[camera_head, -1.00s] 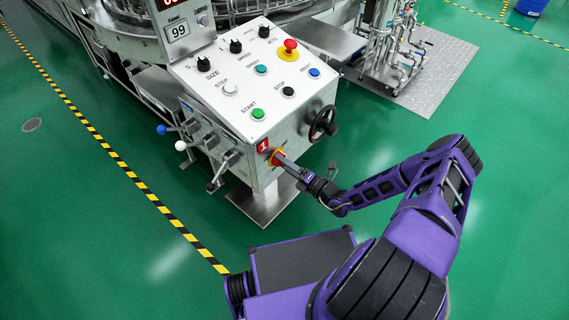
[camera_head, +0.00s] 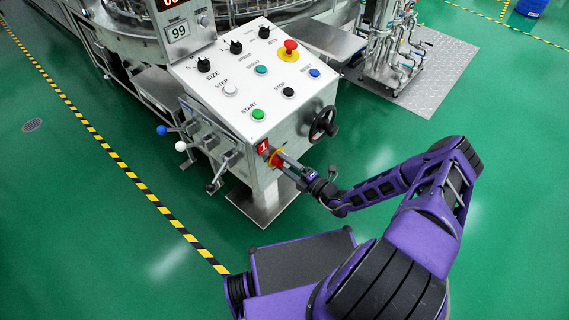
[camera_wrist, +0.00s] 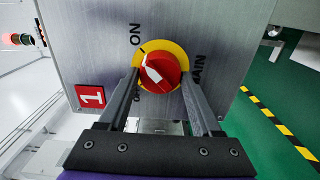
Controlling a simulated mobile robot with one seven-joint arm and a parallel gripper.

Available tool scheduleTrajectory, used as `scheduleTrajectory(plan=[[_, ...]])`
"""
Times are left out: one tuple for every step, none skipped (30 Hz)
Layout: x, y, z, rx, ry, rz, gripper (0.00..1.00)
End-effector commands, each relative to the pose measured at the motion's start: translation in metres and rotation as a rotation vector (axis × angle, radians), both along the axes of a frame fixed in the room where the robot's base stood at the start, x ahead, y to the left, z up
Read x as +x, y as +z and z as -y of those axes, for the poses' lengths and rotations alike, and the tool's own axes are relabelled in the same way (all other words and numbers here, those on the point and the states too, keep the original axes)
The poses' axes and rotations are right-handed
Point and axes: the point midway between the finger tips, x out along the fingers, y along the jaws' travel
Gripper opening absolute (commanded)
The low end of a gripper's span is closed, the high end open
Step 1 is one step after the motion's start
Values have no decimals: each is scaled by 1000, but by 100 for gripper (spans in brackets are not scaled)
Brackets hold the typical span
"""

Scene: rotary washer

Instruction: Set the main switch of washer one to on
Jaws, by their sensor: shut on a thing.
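The main switch (camera_head: 277,157) is a red knob on a yellow plate, on the side of the control box beside the red "1" label (camera_head: 263,146). In the wrist view the knob (camera_wrist: 160,72) carries a white pointer that slants up-left, toward the "ON" lettering. "MAIN" shows at the right, and lettering at the lower left is partly hidden behind a finger. My gripper (camera_head: 283,162) is at the knob. In the wrist view my gripper (camera_wrist: 160,82) has one finger on each side of the knob and is shut on it.
The control box top (camera_head: 262,85) has several buttons and knobs. A black handwheel (camera_head: 323,123) sticks out just right of the switch. Levers with ball ends (camera_head: 181,146) stand out at the left. Green floor (camera_head: 120,250) is clear in front.

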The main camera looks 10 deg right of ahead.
Motion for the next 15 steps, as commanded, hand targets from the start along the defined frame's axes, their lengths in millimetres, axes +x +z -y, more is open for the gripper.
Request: scheduleTrajectory(plan=[[1, 1, -1, 4, 1, 0, 10], [1, 1, -1, 3, 1, 0, 10], [1, 1, -1, 3, 1, 0, 68], [1, 1, -1, 3, 1, 0, 73], [1, 1, -1, 3, 1, 0, 78], [1, 1, -1, 3, 1, 0, 86], [1, 1, -1, 3, 0, 0, 91], [0, 1, -1, 2, 0, 1, 95], [0, 1, -1, 2, 0, 1, 95], [0, 1, -1, 1, 0, 0, 95], [0, 1, -1, 1, 0, 0, 95], [0, 0, 0, 1, 0, 1, 95], [0, 0, 0, 1, 0, 1, 95], [0, 0, 0, 1, 0, 1, 95], [0, 0, 0, 1, 0, 1, 95]])
